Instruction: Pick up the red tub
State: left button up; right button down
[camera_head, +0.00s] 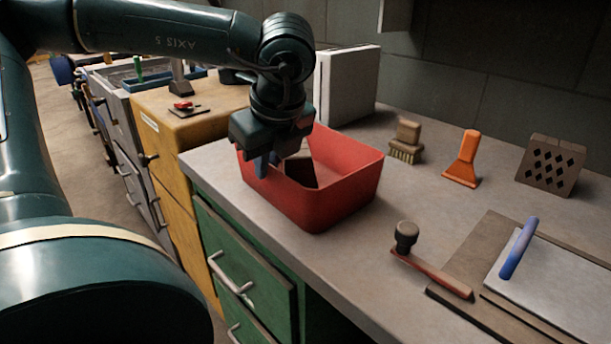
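The red tub (335,197) stands upright on the grey worktop, close to its front left edge above the green drawers. A brown block with a paler top (300,172) is inside it. My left gripper (268,168) points down at the tub's left rim, with its dark fingers overlapping that rim in the picture. The gripper body hides part of the rim and the fingertips, so I cannot tell whether the fingers touch the tub or how far apart they are. My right gripper is not in view.
Behind the tub stands a pale upright box (347,85). To the right are a brush (405,142), an orange tool (465,160), a hollow brick (550,165), a dark-knobbed tool (432,270) and a blue-handled trowel (545,280) on a board.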

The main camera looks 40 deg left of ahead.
pick_arm(q)
jog(key=x, duration=0.3)
jog(key=shift+a+f, duration=0.1)
jog(key=shift+f, duration=0.25)
grip_shut()
jog(key=shift+w+r, duration=0.1)
jog(key=shift+r, duration=0.1)
